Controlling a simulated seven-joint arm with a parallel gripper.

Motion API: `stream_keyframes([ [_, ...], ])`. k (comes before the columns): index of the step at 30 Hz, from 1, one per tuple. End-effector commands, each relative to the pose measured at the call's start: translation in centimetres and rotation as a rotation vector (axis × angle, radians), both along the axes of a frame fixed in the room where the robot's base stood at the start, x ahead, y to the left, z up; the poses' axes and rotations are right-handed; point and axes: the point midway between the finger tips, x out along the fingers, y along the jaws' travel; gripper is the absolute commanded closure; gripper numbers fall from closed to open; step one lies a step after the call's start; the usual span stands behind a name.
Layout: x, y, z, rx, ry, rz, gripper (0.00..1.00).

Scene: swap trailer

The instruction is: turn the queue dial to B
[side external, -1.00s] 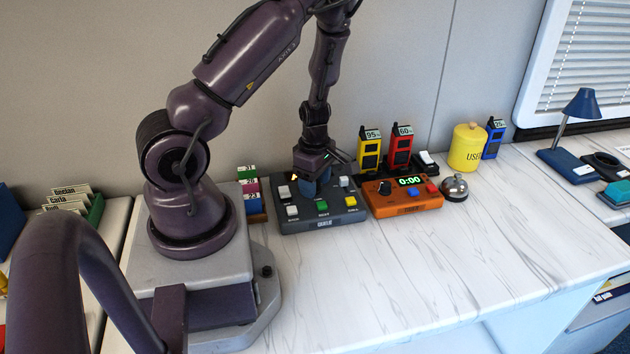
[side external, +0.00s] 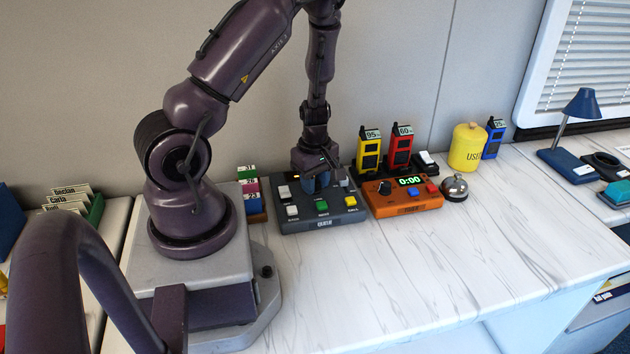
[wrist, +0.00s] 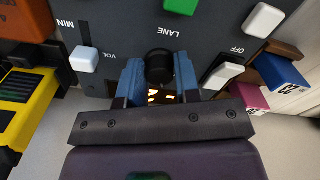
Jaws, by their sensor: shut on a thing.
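The queue console is a dark grey box (side external: 350,217) with white, green and yellow buttons. Its black dial (wrist: 158,64) shows in the wrist view, below the upside-down word LANE. My gripper (side external: 316,184) points down over the back middle of the console. In the wrist view its blue fingers (wrist: 158,78) are shut on the dial, one on each side. A small orange-lit display (wrist: 160,97) lies beside the dial, partly hidden by the gripper, and I cannot read its letter surely. In the side view the gripper hides the dial.
An orange timer box (side external: 405,209) reading 0:00 stands right of the console. Yellow (side external: 369,154) and red (side external: 400,150) radios stand behind it. A silver bell (side external: 454,187) and yellow canister (side external: 466,148) are further right. Coloured tags (side external: 250,190) stand left. The front counter is clear.

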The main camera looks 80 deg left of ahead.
Motion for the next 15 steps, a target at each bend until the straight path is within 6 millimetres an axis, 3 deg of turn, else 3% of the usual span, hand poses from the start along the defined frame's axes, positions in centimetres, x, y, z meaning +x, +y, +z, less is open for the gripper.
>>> stream_keyframes([
  [15,0.01,0.03,0.08,0.000,-0.002,-0.348,0.93],
])
